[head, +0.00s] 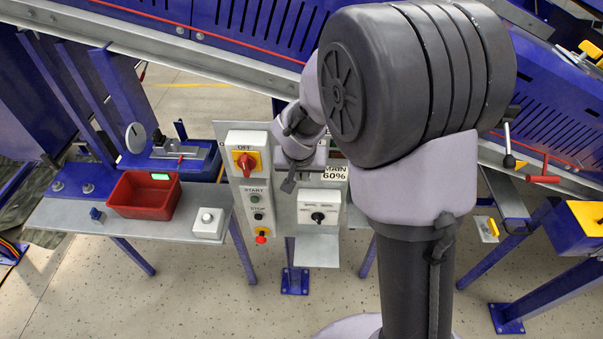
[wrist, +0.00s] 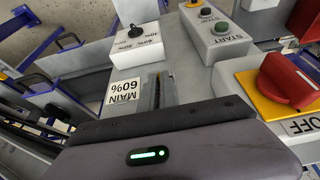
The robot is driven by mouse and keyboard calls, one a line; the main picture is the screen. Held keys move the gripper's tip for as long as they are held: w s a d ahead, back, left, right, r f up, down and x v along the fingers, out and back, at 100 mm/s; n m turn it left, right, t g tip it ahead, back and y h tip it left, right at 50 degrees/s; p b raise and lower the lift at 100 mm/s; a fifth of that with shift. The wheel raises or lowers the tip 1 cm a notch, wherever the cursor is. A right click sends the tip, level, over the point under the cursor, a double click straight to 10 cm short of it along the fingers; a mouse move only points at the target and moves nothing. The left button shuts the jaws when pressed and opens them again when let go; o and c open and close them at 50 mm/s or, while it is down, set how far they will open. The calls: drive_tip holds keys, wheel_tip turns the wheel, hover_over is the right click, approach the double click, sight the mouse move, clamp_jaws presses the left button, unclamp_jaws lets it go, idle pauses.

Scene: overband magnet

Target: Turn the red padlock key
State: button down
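I cannot make out a padlock or its key for certain in either view. A red rotary switch on a yellow plate (head: 245,162), marked OFF, sits at the top left of the grey control panel (head: 236,205); its red knob fills the right of the wrist view (wrist: 288,82). My gripper (head: 288,185) hangs in front of the panel, right of the red switch and apart from it. In the wrist view its body covers the bottom, and its fingers are not clear enough to tell open from shut. I see nothing held.
Green START and black STOP buttons (head: 256,207) and a red button (head: 262,236) lie below the switch. A black selector (head: 318,216) sits on a white box at right. A red bin (head: 143,195) and white button box (head: 209,222) stand on the left shelf.

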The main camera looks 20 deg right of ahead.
drive_tip(key=shift+w+f+b, duration=0.1)
drive_tip(key=shift+b, duration=0.25)
drive_tip(key=shift+w+a+n+g+h+b, duration=0.1)
drive_tip(key=shift+a+n+g+h+b, duration=0.15)
drive_tip(key=shift+h+b, duration=0.65)
drive_tip(key=shift+s+a+n+g+h+b, duration=0.1)
drive_tip(key=shift+a+n+g+h+b, duration=0.1)
drive_tip(key=shift+h+b, duration=0.7)
drive_tip(key=shift+w+a+n+g+h+b, duration=0.15)
drive_tip(key=shift+g+h+b, duration=0.1)
drive_tip(key=shift+h+b, duration=0.65)
drive_tip(key=c, duration=1.6)
unclamp_jaws()
